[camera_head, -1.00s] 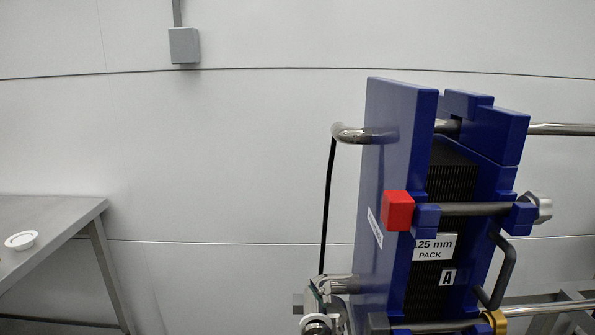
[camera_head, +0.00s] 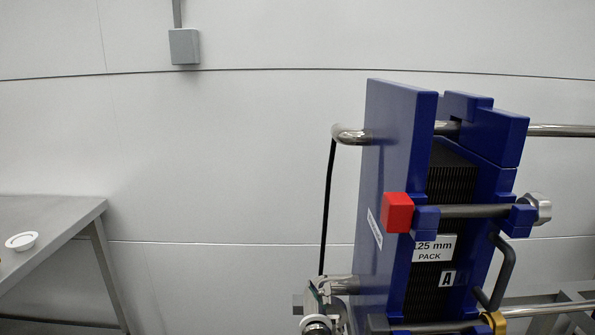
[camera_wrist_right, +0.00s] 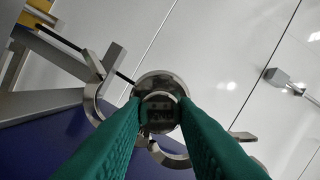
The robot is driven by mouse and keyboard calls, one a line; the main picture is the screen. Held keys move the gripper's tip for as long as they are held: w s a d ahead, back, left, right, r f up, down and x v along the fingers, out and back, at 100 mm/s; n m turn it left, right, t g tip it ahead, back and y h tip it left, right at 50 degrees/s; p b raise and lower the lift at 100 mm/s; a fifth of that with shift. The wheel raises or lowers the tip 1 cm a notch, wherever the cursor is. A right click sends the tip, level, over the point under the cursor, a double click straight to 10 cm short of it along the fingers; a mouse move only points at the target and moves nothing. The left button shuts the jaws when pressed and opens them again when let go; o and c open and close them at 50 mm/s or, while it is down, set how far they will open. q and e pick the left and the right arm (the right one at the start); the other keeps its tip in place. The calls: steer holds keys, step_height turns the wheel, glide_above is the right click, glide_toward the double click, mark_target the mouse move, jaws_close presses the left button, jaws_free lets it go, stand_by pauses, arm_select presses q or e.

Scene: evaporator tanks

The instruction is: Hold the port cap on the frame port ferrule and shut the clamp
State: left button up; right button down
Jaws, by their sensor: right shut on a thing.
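The right wrist view shows the two green fingers of my right gripper (camera_wrist_right: 160,118) shut on the round metal port cap (camera_wrist_right: 160,85), gripping it from both sides. Curved metal pieces of the clamp (camera_wrist_right: 98,92) stand out left of the cap and below it, so the clamp looks open. The frame port ferrule is hidden behind the cap; whether they touch I cannot tell. In the head view, the metal port fittings (camera_head: 325,300) sit at the bottom, left of the blue frame (camera_head: 390,190), partly cut off. My left gripper is in neither view.
The blue frame holds a dark plate pack (camera_head: 452,185), with a red block (camera_head: 397,212) on its near edge. A thin black rod (camera_head: 327,210) hangs beside the frame. A metal table (camera_head: 60,215) with a white dish (camera_head: 21,241) stands at left. The space between is clear.

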steer(key=shift+w, duration=0.8)
steer(key=shift+s, duration=0.2)
stand_by(0.3)
stand_by(1.0)
